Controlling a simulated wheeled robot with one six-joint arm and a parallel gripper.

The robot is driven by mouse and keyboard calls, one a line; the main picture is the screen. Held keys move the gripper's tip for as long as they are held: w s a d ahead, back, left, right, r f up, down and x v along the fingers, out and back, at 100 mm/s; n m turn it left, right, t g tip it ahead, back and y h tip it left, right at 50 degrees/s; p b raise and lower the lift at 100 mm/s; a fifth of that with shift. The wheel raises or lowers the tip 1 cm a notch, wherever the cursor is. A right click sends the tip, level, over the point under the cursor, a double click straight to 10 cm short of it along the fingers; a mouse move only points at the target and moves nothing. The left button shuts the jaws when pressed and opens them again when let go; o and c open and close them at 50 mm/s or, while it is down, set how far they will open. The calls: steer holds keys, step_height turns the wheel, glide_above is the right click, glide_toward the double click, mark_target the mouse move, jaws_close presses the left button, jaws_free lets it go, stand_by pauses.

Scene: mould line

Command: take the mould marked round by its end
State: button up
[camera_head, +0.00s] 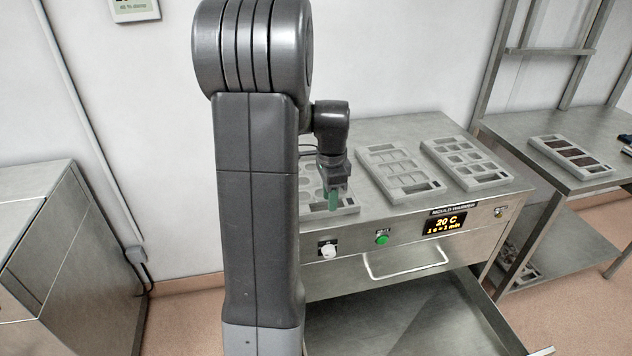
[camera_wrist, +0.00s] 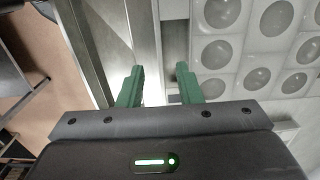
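The mould with round cavities (camera_head: 349,211) lies leftmost on top of the mould warmer (camera_head: 350,135), partly hidden behind my arm. It also shows in the wrist view (camera_wrist: 239,40), filling the right side, with its rows of round hollows. I cannot read its marking. My gripper (camera_head: 334,196) points down at this mould's near end. In the wrist view my gripper (camera_wrist: 159,72) is open, its two green fingers apart with nothing held between them. The right finger is at the mould's edge; I cannot tell whether it touches.
Two moulds with angular cavities, a middle one (camera_head: 383,163) and a right one (camera_head: 449,164), lie beside it. The warmer's display (camera_head: 445,223) reads 20 C. An open drawer (camera_head: 400,320) juts out below. A filled mould (camera_head: 545,142) sits on the right table (camera_head: 520,128).

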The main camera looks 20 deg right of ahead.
step_height(320, 180, down, 3)
steer(key=shift+a+r, duration=0.15)
steer(key=shift+f, duration=0.4)
jaws_close()
